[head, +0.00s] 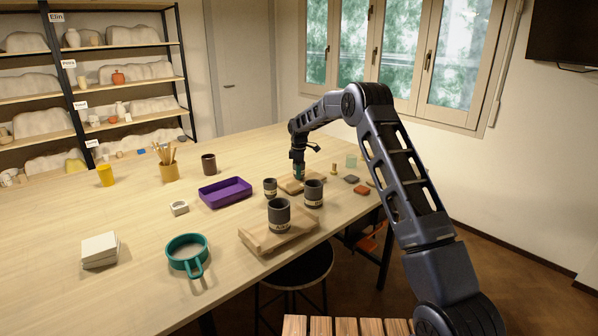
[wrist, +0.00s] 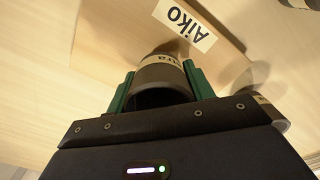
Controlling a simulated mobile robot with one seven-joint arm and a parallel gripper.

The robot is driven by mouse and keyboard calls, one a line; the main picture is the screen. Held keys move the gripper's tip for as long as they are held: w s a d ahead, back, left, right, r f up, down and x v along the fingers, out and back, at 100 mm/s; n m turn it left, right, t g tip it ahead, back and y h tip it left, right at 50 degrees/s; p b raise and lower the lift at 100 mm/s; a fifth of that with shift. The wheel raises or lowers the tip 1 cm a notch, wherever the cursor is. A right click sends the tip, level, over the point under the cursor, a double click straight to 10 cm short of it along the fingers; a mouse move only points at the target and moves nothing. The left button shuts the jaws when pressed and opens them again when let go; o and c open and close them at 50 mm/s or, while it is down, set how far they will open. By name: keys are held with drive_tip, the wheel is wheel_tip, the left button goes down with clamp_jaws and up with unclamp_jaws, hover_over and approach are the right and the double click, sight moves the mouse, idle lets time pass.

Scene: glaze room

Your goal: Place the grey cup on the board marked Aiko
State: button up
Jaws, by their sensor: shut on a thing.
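My gripper (head: 298,172) is low over a small wooden board (head: 289,188) on the table. In the wrist view, its green fingers (wrist: 160,72) are shut on a dark grey cup (wrist: 161,78) with a pale label band, partly hidden. The board marked Aiko (wrist: 117,27) lies under and beyond the cup in that view, its white label close by the cup. I cannot tell whether the cup touches the board. In the head view the held cup is mostly hidden by the gripper.
Grey cups stand near: a small one (head: 270,188) left of the board, one (head: 314,193) in front right, and one (head: 279,216) on a nearer board (head: 255,238). A purple tray (head: 213,195) and teal sieve (head: 187,253) are left.

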drive_tip(key=o, duration=1)
drive_tip(key=shift+o, duration=0.2)
wheel_tip(320, 180, up, 11)
drive_tip(key=s+d+r+m+t, duration=0.2)
drive_tip(key=s+d+r+m, duration=0.5)
drive_tip(key=s+d+r, duration=1.2)
drive_tip(key=s+d+m, duration=0.2)
drive_tip(key=s+d, duration=0.2)
drive_tip(key=s, duration=0.4)
drive_tip(key=s+d+r+m+t, duration=0.1)
drive_tip(key=s+d+m, duration=0.1)
drive_tip(key=s+d, duration=0.35)
drive_tip(key=s+d+m, duration=0.2)
drive_tip(key=s+d, duration=0.1)
drive_tip(key=s, duration=0.6)
drive_tip(key=s+d+f+m, duration=0.2)
drive_tip(key=s+f, duration=0.1)
drive_tip(key=s, duration=0.5)
drive_tip(key=s+d+f+m+t, duration=0.1)
drive_tip(key=s+d+f+m, duration=0.1)
drive_tip(key=s, duration=0.5)
wheel_tip(320, 180, down, 2)
drive_tip(key=shift+s+d+f+m+t, duration=0.25)
drive_tip(key=shift+s+m+t, duration=0.1)
drive_tip(key=shift+m, duration=0.15)
